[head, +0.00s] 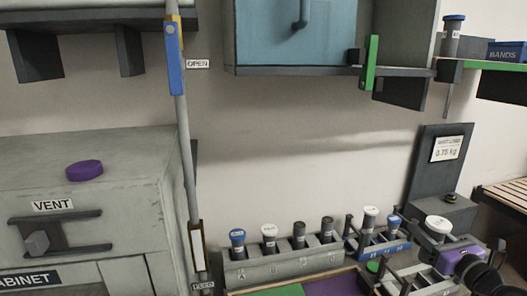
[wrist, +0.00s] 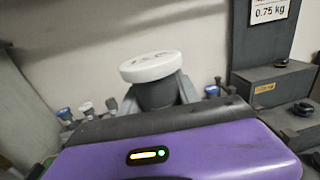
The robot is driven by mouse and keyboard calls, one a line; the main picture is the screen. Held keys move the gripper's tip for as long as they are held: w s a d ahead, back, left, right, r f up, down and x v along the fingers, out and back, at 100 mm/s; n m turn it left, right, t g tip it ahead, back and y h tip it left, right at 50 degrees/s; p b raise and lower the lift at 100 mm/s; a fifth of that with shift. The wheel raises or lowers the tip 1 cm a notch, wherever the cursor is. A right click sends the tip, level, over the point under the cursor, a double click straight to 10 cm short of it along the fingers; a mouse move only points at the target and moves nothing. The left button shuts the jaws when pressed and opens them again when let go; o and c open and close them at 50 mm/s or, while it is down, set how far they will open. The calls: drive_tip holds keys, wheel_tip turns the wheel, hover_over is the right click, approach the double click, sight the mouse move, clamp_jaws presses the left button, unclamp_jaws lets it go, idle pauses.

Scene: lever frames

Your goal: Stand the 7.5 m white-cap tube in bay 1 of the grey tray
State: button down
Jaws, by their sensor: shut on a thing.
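My gripper (head: 440,238) is at the lower right of the head view, shut on a dark tube with a white cap (head: 438,223). In the wrist view the white cap (wrist: 152,67) stands above the grey fingers, slightly tilted in the picture; the tube's label and lower part are hidden. The grey tray (head: 285,268) is left of my gripper. It holds a blue-cap tube (head: 237,240), a white-cap tube (head: 269,238) and two dark-topped tubes (head: 299,235). Its bay numbers are too small to read.
A blue rack (head: 385,248) with a white-cap tube (head: 371,217) and a blue-cap tube (head: 393,226) stands between the grey tray and my gripper. A dark stand with a 0.75 kg sign (head: 447,150) rises behind. A pole (head: 187,150) stands left of the tray.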

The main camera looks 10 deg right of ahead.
drive_tip(key=s+a+f, duration=0.6)
drive_tip(key=a+f, duration=0.4)
drive_tip(key=s+a+f+b, duration=0.1)
drive_tip(key=s+a+f, duration=0.6)
drive_tip(key=a+f, duration=0.3)
drive_tip(key=s+a+f, duration=0.6)
drive_tip(key=a+f, duration=0.4)
drive_tip(key=a, duration=0.1)
drive_tip(key=shift+s+a, duration=0.15)
